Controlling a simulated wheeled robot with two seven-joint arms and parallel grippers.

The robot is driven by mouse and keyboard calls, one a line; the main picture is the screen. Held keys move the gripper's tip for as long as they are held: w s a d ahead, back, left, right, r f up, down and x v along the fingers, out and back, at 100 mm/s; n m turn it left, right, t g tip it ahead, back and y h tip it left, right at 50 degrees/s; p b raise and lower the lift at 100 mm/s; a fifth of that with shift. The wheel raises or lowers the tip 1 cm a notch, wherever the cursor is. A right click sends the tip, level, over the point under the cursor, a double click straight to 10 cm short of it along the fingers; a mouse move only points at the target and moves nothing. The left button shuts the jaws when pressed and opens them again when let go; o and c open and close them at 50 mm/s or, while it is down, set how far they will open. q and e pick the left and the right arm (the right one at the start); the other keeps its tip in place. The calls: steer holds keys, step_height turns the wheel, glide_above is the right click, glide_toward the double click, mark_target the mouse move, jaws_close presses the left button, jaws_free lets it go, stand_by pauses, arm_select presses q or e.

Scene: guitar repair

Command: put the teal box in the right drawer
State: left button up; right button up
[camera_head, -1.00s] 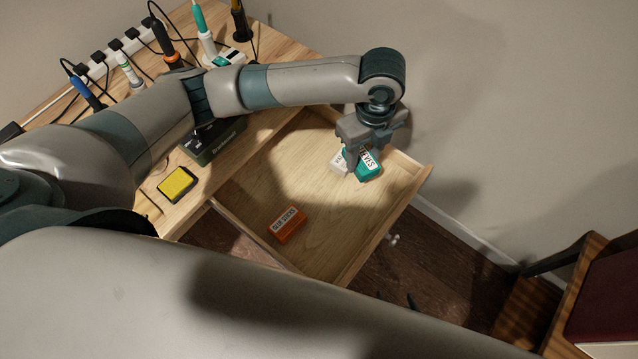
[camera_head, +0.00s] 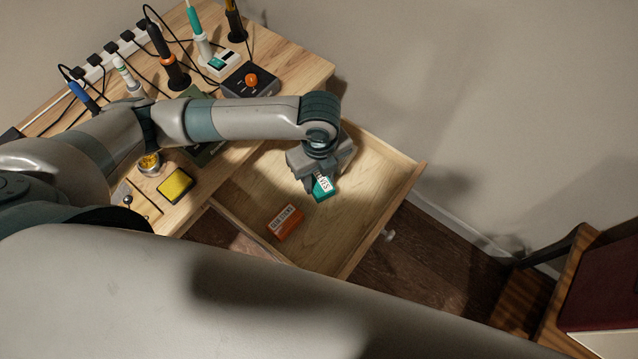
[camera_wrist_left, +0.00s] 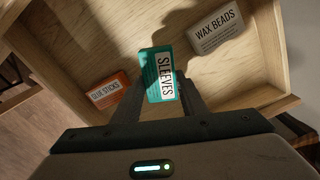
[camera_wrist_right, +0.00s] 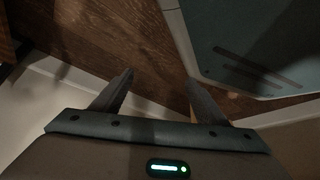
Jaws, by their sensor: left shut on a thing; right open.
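The teal box (camera_head: 322,189), labelled SLEEVES, is between the fingers of my left gripper (camera_head: 316,180). In the left wrist view the box (camera_wrist_left: 158,70) sticks out beyond the fingertips of the gripper (camera_wrist_left: 158,103), which are shut on its sides. It is over the inside of the open wooden drawer (camera_head: 376,200). I cannot tell whether it touches the drawer floor. My right gripper (camera_wrist_right: 160,95) is open and empty in the right wrist view, over dark wooden floor; it is out of the head view.
An orange GLUE STICKS box (camera_head: 286,222) lies in the drawer, left of the teal box. The desk (camera_head: 301,62) holds soldering tools and a yellow sponge (camera_head: 176,186).

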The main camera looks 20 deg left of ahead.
mark_target(319, 182)
arm_select(q)
step_height(319, 182, down, 3)
steer(key=shift+s+r, duration=0.1)
steer(key=shift+f, duration=0.55)
arm_select(e)
steer(key=shift+s+d+f, duration=0.15)
steer(key=shift+s, duration=0.35)
steer(key=shift+s+d+f, duration=0.15)
steer(key=shift+s, duration=0.3)
arm_select(q)
steer(key=shift+f, duration=0.1)
steer(key=o, duration=1.1)
steer(key=shift+c, duration=0.2)
arm_select(e)
steer(key=shift+w+r, duration=0.1)
